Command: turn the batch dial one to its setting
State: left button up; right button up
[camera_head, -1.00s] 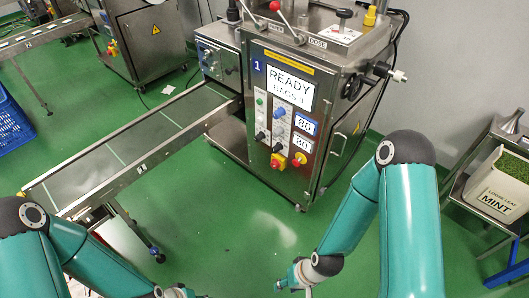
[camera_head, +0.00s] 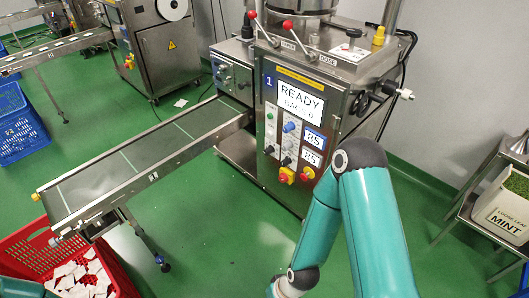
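The machine marked 1 (camera_head: 340,70) stands right of centre, its front panel facing me. Its screen (camera_head: 300,99) reads READY and a smaller bags line. Below are a blue knob (camera_head: 289,127) and several dark knobs, such as one at the lower left (camera_head: 269,150). Two small displays at the right (camera_head: 314,137) seem to read 85 each. I cannot tell which knob is batch dial one. My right arm rises in front of the machine's lower right, and its gripper is below the frame. Only a bit of my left arm shows at the bottom left; its gripper is out of view.
A conveyor (camera_head: 130,165) runs from the machine to the lower left. A red crate (camera_head: 30,258) with white packets stands at its end. A blue crate (camera_head: 22,130) is at the far left. A MINT bin (camera_head: 503,215) stands on a rack at the right. Green floor lies open before the machine.

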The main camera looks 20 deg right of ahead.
aim_at(270, 149)
jog(key=u, duration=0.05)
jog(key=i, duration=1)
jog(key=z, duration=0.05)
